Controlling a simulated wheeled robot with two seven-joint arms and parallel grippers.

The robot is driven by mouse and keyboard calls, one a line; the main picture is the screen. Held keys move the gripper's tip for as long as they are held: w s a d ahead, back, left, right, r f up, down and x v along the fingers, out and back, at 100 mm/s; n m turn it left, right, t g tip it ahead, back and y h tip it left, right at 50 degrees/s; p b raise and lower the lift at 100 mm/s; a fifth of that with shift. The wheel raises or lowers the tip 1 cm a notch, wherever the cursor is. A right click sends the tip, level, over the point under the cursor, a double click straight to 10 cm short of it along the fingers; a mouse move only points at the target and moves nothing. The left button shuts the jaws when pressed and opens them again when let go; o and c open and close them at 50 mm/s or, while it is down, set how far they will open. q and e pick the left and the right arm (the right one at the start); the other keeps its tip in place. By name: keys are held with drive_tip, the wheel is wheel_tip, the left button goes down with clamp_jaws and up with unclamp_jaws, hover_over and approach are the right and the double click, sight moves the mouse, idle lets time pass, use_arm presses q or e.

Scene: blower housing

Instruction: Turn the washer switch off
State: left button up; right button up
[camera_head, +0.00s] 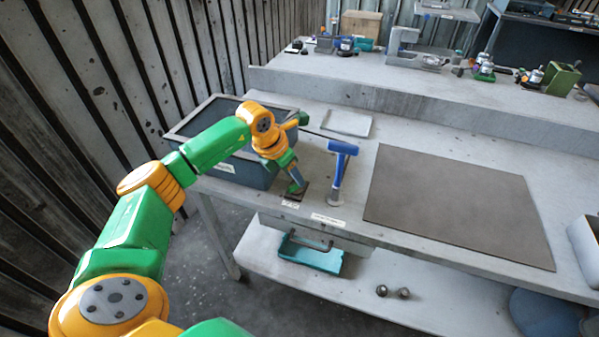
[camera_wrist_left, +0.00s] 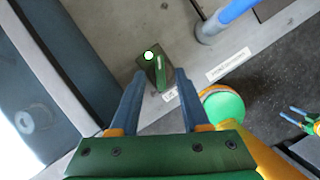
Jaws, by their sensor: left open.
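The washer switch shows in the left wrist view as a dark plate (camera_wrist_left: 153,64) with a small lever (camera_wrist_left: 160,74) and a bright white round spot on it. In the head view the switch plate (camera_head: 291,197) lies near the bench's front edge, partly covered by my gripper. My left gripper (camera_head: 296,188) points down over it, open. In the left wrist view its two fingers stand on either side of the lever; whether they touch it I cannot tell. A small green and blue part at that view's right edge looks like my right gripper (camera_wrist_left: 303,117); its jaws are too small to judge.
A wash basin (camera_head: 233,169) is at the left. A dark mat (camera_head: 455,205) covers the bench on the right. A pale tray (camera_head: 347,123) lies behind. A teal bin (camera_head: 311,257) sits below.

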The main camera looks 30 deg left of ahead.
sight(296, 186)
use_arm(q)
drive_tip(key=x, duration=0.3)
drive_tip(key=shift+w+f, duration=0.1)
drive_tip(key=shift+w, duration=0.1)
drive_tip(key=shift+s, duration=0.15)
clamp_jaws()
